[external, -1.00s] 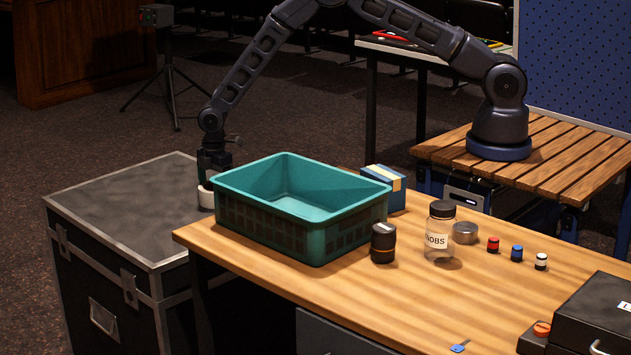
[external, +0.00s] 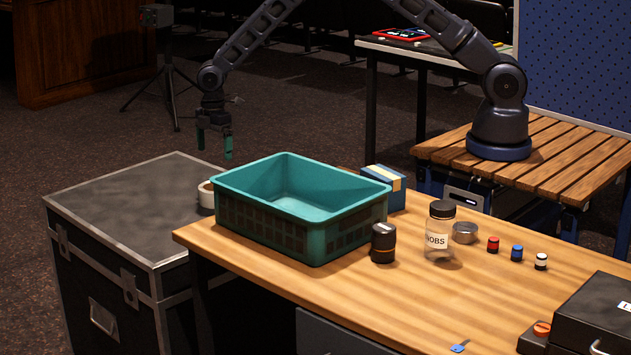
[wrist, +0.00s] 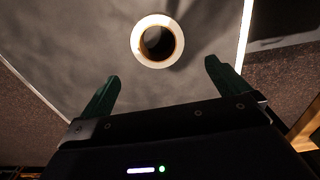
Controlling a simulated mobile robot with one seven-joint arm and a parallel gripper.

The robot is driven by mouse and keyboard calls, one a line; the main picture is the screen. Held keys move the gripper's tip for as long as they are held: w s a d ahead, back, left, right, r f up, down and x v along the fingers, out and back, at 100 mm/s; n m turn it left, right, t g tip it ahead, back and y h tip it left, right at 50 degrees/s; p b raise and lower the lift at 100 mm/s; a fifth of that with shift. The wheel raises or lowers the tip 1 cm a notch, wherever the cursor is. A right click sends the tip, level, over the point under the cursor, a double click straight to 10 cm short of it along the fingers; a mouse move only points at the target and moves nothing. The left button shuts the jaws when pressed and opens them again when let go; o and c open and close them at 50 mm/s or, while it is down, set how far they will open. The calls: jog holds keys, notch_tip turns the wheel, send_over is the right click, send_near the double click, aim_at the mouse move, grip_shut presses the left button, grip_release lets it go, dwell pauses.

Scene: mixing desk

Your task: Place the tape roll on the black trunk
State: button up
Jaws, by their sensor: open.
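The white tape roll (external: 206,196) rests on the right part of the top of the black trunk (external: 120,205), just left of the teal crate, which may hide part of it. In the wrist view the tape roll (wrist: 157,41) lies flat on the trunk's dark top (wrist: 215,40), its hole facing up, beyond my fingertips. My gripper (external: 214,150) is open and empty, above the trunk's far right side and clear of the roll. Its two green fingers are spread apart in the wrist view (wrist: 162,72).
A teal crate (external: 345,218) stands on the wooden desk (external: 400,290) beside the trunk. A black canister (external: 383,243), a labelled jar (external: 440,232), a blue box (external: 395,195) and several small knobs stand right of it. The trunk's left top is bare.

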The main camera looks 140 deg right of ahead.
jog(key=w+a+r, duration=0.2)
jog(key=a+r, duration=0.7)
jog(key=r, duration=0.1)
jog(key=w+a+r, duration=0.3)
jog(key=a+r, duration=0.6)
jog(key=r, duration=0.1)
jog(key=s+a+r+t+h, duration=0.1)
jog(key=s+a+r, duration=0.1)
jog(key=a+r, duration=0.6)
jog(key=s+a+r+t, duration=0.15)
jog(key=a+r, duration=0.35)
jog(key=a, duration=0.5)
jog(key=s+a+r, duration=0.4)
jog(key=s+a, duration=0.3)
jog(key=a, duration=0.1)
jog(key=s+a+r, duration=0.3)
jog(key=s+a, duration=0.3)
jog(key=a, duration=0.2)
jog(key=s+a+t, duration=0.1)
jog(key=s+a, duration=0.4)
jog(key=s, duration=0.3)
jog(key=s+a+f+t+y, duration=0.1)
jog(key=s+a, duration=0.4)
jog(key=s, duration=0.4)
